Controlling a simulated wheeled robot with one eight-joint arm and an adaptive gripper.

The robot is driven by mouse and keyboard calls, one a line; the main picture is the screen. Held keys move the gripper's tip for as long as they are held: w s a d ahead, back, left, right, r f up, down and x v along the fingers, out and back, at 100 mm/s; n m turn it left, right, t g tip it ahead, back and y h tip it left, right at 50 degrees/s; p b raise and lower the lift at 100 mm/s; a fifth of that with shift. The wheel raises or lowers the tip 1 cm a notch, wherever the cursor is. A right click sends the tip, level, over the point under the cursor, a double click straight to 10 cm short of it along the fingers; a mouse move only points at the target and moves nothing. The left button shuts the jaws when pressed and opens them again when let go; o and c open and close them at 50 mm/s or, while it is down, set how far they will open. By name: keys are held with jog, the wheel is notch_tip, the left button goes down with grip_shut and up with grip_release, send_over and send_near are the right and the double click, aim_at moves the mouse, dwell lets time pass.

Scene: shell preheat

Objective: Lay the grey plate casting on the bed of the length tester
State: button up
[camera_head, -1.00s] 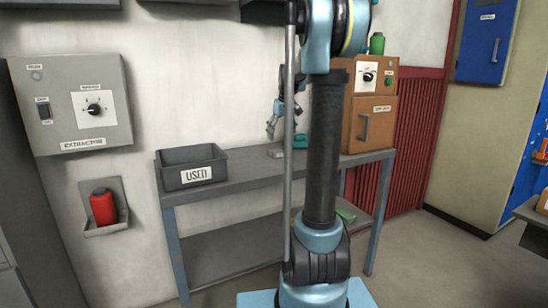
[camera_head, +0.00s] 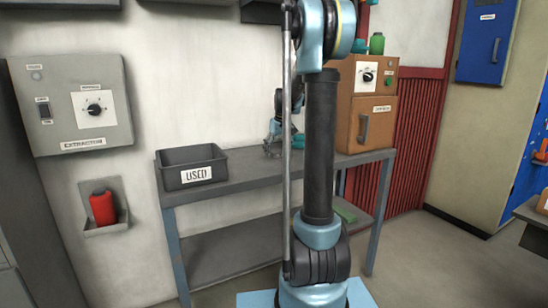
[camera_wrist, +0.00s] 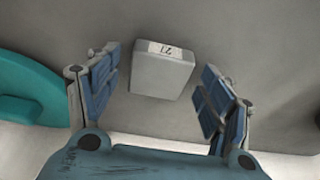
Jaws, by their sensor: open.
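A grey block-like piece (camera_wrist: 160,72) with a white label lies on the grey bench top in the wrist view; it looks like the plate casting. My gripper (camera_wrist: 160,62) is open, with one blue-padded finger to each side of the piece and gaps between. In the head view my gripper (camera_head: 273,150) is low at the bench top, partly hidden behind my own arm, and the piece cannot be made out there. I cannot pick out the length tester or its bed in either view.
The grey bench (camera_head: 240,180) carries a dark bin marked USED (camera_head: 190,168) at its left and a brown cabinet (camera_head: 370,105) at its right. A teal rounded thing (camera_wrist: 35,90) lies left of my fingers in the wrist view. The bench between bin and gripper is clear.

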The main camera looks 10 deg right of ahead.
aim_at(277, 151)
jog(key=c, duration=1.4)
jog(key=shift+r, duration=0.1)
notch_tip(277, 151, up, 10)
